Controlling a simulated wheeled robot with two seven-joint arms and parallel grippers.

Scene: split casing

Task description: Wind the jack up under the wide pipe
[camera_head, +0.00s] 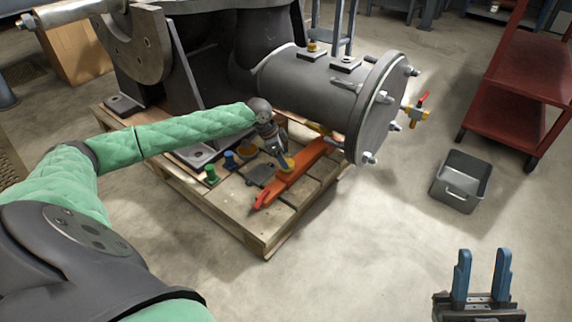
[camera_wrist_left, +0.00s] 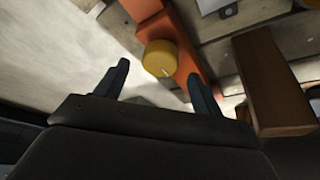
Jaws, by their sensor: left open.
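The orange jack (camera_head: 292,181) lies on the wooden pallet, and its far end reaches under the wide grey pipe (camera_head: 305,85). Its yellow knob (camera_wrist_left: 160,58) stands on the orange body in the left wrist view. My left gripper (camera_head: 281,153) is low over the jack, next to the knob. In the left wrist view its two dark fingers (camera_wrist_left: 159,80) are apart, with the knob just beyond and between their tips, not visibly touched. The contact between jack and pipe is hidden. My right gripper (camera_head: 484,253) is open and empty at the lower right, away from the pallet.
Green and blue knobs (camera_head: 211,173) stand on the pallet (camera_head: 262,241) left of the jack. The pipe's bolted flange (camera_head: 379,110) and a red-handled valve (camera_head: 417,111) project right. A grey bin (camera_head: 459,190) and red cart (camera_head: 517,90) stand further right. Floor in front is clear.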

